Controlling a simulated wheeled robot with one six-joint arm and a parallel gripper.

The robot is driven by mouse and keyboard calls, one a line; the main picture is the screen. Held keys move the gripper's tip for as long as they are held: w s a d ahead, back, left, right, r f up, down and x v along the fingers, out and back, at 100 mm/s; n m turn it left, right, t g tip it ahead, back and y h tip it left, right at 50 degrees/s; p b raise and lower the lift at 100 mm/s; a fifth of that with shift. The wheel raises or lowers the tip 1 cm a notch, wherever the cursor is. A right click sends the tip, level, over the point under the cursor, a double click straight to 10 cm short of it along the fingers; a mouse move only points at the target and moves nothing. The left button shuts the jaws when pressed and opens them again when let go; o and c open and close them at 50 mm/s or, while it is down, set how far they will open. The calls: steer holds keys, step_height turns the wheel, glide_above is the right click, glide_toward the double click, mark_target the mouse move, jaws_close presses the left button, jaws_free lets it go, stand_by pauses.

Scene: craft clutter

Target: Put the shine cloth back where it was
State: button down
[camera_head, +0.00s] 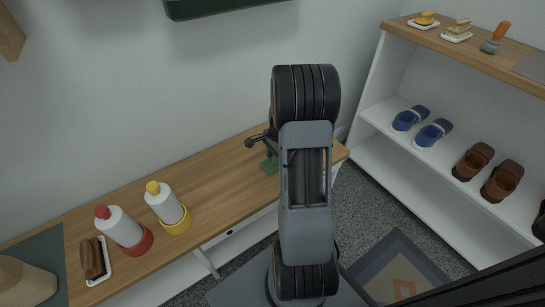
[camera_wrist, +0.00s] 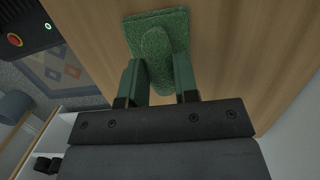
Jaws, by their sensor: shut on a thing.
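The shine cloth appears as a green, rough-textured piece with a raised ridge (camera_wrist: 172,22) in the wrist view. My gripper (camera_wrist: 157,62) has its two green fingers closed on either side of that ridge. In the head view my gripper (camera_head: 269,158) is low over the right part of the wooden bench, and a little green shows there beside my arm. The cloth is at or just above the bench top; I cannot tell whether it touches. My arm hides part of this area.
On the bench (camera_head: 215,170), two white bottles, one red-capped (camera_head: 121,228) and one yellow-capped (camera_head: 165,202), stand left of my gripper. A brush on a white tray (camera_head: 96,260) lies farther left. A white shelf (camera_head: 378,121) with shoes stands right. The bench between bottles and gripper is clear.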

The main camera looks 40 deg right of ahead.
steer(key=shift+f, duration=0.15)
steer(key=c, duration=0.9)
jaws_free()
steer(key=shift+o, duration=0.2)
step_height(320, 180, up, 11)
steer(key=d+p, duration=0.2)
steer(key=p, duration=0.2)
steer(key=s+a+r+n+t, duration=0.1)
steer(key=s+a+r+n, duration=0.2)
steer(key=a+n, duration=0.3)
steer(key=s+a+r+n+t+h, duration=0.1)
steer(key=s+a+r+n, duration=0.2)
steer(key=a+n, duration=0.3)
steer(key=s+a+r+n, duration=0.2)
steer(key=s+a+n, duration=0.3)
steer(key=a, duration=0.5)
steer(key=shift+a+r+n+t+h, duration=0.3)
steer(key=shift+r+n+t, duration=0.1)
steer(key=shift+n, duration=0.4)
